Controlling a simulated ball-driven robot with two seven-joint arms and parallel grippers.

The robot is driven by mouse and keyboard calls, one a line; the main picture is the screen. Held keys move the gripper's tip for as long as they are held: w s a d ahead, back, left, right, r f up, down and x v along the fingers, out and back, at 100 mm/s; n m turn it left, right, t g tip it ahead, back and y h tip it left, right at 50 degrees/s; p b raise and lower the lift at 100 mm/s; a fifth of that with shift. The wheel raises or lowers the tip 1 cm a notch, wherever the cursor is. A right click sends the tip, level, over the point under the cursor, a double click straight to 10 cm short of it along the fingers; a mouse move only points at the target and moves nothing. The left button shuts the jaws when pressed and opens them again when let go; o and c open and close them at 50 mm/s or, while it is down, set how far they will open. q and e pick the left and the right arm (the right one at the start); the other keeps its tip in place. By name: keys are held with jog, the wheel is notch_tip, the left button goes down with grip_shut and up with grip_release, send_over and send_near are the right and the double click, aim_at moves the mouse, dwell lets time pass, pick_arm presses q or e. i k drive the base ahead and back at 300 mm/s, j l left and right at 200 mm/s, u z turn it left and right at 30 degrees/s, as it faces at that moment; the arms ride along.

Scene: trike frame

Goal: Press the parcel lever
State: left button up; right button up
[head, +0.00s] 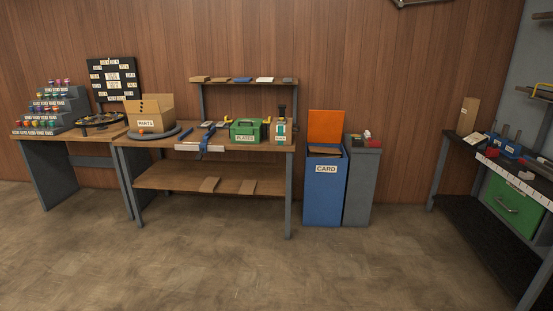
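No lever marked as the parcel lever can be made out for certain at this distance. A small beige upright item (280,130) with a teal and white label and a dark top stands at the right end of the middle workbench. Its label is too small to read. A blue bent piece (206,142) stands at the front edge of the same bench, near a white strip (199,148). An open cardboard box (150,113) marked PARTS stands at the bench's left. Neither of my grippers is in view.
The middle workbench (265,145) holds a green PLATES box (245,131). A blue CARD bin (323,190) with a raised orange lid and a grey bin (361,185) stand right of it. A dark bench (462,146) stands far right. The floor in front is clear.

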aim_at(282, 107)
jog(key=i, duration=2.8)
jog(key=i+z, duration=0.1)
jog(key=i, duration=0.85)
jog(key=i+j+z, duration=0.1)
jog(key=i, duration=0.85)
jog(key=i+j, duration=0.05)
jog(key=j, duration=0.05)
